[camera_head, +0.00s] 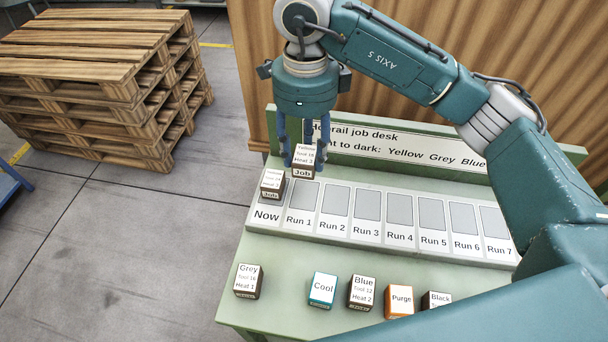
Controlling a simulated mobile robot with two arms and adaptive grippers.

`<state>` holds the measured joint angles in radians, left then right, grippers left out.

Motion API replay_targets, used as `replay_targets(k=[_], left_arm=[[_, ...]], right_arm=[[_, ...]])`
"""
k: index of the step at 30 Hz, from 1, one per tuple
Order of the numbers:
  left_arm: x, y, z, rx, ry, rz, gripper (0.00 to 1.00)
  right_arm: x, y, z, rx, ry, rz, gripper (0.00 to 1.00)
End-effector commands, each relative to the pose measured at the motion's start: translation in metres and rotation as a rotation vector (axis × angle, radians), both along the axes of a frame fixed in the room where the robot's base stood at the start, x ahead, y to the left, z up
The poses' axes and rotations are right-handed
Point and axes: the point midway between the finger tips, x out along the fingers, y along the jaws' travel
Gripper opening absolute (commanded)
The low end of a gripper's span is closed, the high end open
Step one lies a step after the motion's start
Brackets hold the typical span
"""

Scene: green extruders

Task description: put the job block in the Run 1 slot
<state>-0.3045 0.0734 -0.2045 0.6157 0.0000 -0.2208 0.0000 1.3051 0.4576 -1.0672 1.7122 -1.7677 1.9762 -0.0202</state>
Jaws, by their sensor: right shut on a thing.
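My right gripper (303,165) points down with its fingers on both sides of a dark brown job block (304,154). The block's white label reads Yellow, Heat 3, and its front reads Job. The gripper is shut on it, near the back edge of the slot rail. In the picture the block is just behind the Run 1 slot (303,196), a grey recess that looks empty. I cannot tell how high the block is above the rail. My left gripper is not in view.
Another Job block (272,183) stands in the Now slot, close left of Run 1. The rail (347,232) has empty slots to Run 7. Grey (248,281), Cool (322,289), Blue (362,292), Purge (399,301) and Black (436,300) blocks stand in front. A sign (400,150) stands behind.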

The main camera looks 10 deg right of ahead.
Motion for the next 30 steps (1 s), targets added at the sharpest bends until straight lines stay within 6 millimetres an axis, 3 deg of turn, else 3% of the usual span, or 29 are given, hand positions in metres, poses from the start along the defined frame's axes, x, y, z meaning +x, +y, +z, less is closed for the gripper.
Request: replay_targets(k=[6, 14, 20, 30], left_arm=[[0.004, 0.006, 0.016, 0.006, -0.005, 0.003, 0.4], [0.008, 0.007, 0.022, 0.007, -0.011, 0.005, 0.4], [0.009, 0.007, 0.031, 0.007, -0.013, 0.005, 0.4], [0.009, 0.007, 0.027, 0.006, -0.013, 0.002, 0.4]], right_arm=[[0.0, -0.001, -0.039, 0.0, 0.0, -0.001, 0.15], [-0.001, 0.0, -0.06, -0.001, 0.001, 0.0, 0.15], [-0.001, -0.001, -0.089, -0.001, 0.001, -0.001, 0.15], [0.0, 0.0, -0.095, 0.0, -0.003, 0.0, 0.15]])
